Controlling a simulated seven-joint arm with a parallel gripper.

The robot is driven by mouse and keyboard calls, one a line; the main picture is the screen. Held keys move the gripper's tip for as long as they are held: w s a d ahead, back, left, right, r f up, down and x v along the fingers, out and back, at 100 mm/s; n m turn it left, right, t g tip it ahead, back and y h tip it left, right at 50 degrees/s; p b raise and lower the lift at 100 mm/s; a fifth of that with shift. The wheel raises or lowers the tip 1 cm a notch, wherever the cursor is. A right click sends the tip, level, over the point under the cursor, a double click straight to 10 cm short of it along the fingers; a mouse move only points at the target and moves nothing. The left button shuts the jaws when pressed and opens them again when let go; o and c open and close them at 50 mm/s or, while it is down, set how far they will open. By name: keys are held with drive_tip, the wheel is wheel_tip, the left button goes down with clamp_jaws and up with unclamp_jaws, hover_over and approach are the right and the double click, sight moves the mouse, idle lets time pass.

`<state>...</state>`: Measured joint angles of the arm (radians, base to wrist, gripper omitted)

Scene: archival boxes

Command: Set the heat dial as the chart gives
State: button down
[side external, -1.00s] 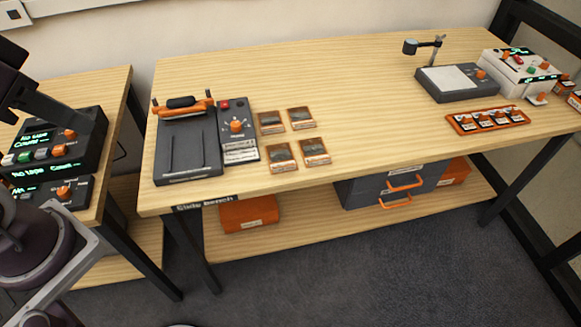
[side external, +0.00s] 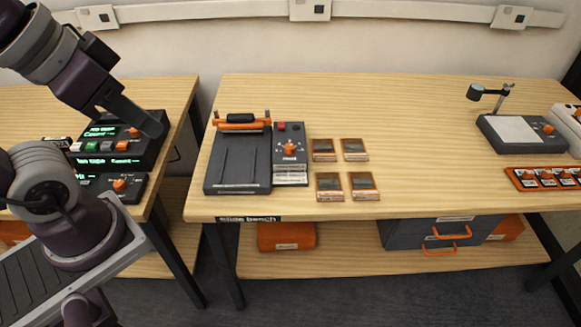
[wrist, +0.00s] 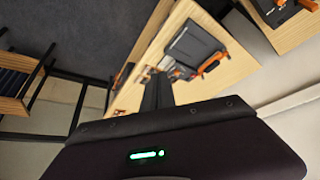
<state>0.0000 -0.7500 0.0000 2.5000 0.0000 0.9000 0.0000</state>
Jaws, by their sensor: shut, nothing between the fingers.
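An orange dial (side external: 289,148) sits on a dark control panel (side external: 281,131) at the left end of the slide bench, with a red button above it. White labels (side external: 290,170) lie below the dial; their print is too small to read. Which dial is the heat dial, and which label is the chart, I cannot tell. A dark press (side external: 237,170) with an orange handle stands left of the panel. My gripper (side external: 155,127) is shut and empty, in the air before the left consoles, well left of the dial. Its dark fingers (wrist: 158,92) also show in the wrist view.
Consoles with lit green displays (side external: 105,161) stand on the left table, across a gap from the bench. Several slides (side external: 327,150) lie right of the panel. A lamp stand (side external: 523,133) and an orange tray (side external: 545,179) are farther right. The middle of the bench is clear.

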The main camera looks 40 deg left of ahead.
drive_tip(key=c, duration=2)
unclamp_jaws()
drive_tip(key=o, duration=0.8)
drive_tip(key=w+m, duration=0.1)
drive_tip(key=w, duration=0.2)
drive_tip(key=w+r+g, duration=0.1)
drive_tip(key=w, duration=0.2)
drive_tip(key=w+m, duration=0.1)
drive_tip(key=w, duration=0.2)
drive_tip(key=shift+w+a+r+m, duration=0.2)
drive_tip(key=shift+a+r+m, duration=0.1)
drive_tip(key=shift+r, duration=0.05)
drive_tip(key=shift+o, duration=0.2)
drive_tip(key=m+g, duration=0.5)
drive_tip(key=m, duration=0.3)
hover_over(290, 146)
wheel_tip(290, 146, down, 22)
drive_tip(key=shift+s+f, duration=0.1)
drive_tip(key=shift+f, duration=0.1)
wheel_tip(290, 146, down, 7)
drive_tip(key=shift+r, duration=0.1)
drive_tip(key=shift+f, duration=0.25)
clamp_jaws()
